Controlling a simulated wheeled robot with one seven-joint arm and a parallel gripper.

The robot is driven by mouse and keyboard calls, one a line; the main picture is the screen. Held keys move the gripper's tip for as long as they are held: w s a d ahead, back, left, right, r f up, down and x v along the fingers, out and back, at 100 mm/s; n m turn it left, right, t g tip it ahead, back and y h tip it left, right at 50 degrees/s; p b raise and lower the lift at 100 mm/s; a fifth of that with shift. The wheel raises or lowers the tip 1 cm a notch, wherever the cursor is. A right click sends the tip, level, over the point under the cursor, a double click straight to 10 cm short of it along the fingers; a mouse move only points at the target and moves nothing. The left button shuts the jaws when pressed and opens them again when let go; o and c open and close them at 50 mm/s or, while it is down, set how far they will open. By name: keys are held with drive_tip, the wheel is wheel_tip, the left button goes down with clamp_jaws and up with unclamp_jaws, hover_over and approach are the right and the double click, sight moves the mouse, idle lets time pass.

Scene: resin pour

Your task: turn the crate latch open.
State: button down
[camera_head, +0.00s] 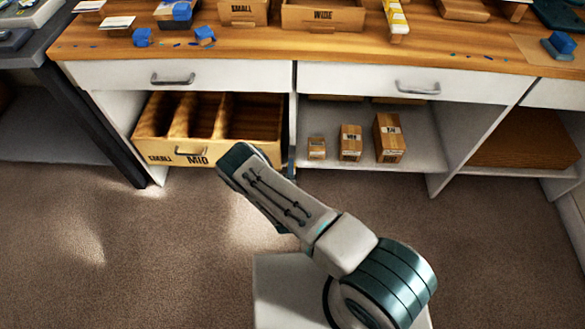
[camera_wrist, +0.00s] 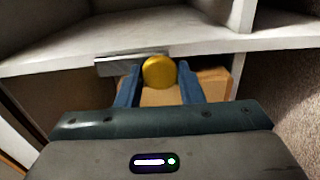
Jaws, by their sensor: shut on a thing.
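A round yellow knob (camera_wrist: 158,72), which looks like the latch, sits between the two blue fingers of my gripper (camera_wrist: 159,76) in the wrist view. The fingers are shut on it from both sides. A flat grey metal bar (camera_wrist: 118,66) lies just left of the knob, along a pale shelf edge. Tan wood (camera_wrist: 215,80) shows behind the fingers in the wrist view.
Several small cartons (camera_head: 350,143) stand on the shelf right of the crate. White drawers with grey handles (camera_head: 172,79) hang above, under a wooden worktop (camera_head: 265,48) with boxes and blue blocks. A dark table leg (camera_head: 95,125) is at the left. The carpet in front is clear.

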drive_tip(key=c, duration=1)
unclamp_jaws()
drive_tip(key=shift+a, duration=0.1)
drive_tip(key=shift+s, duration=0.1)
drive_tip(key=s+a+p, duration=0.1)
drive_tip(key=s+p, duration=0.1)
drive_tip(key=s, duration=1.1)
drive_tip(key=shift+s+a, duration=0.25)
drive_tip(key=shift+s, duration=0.05)
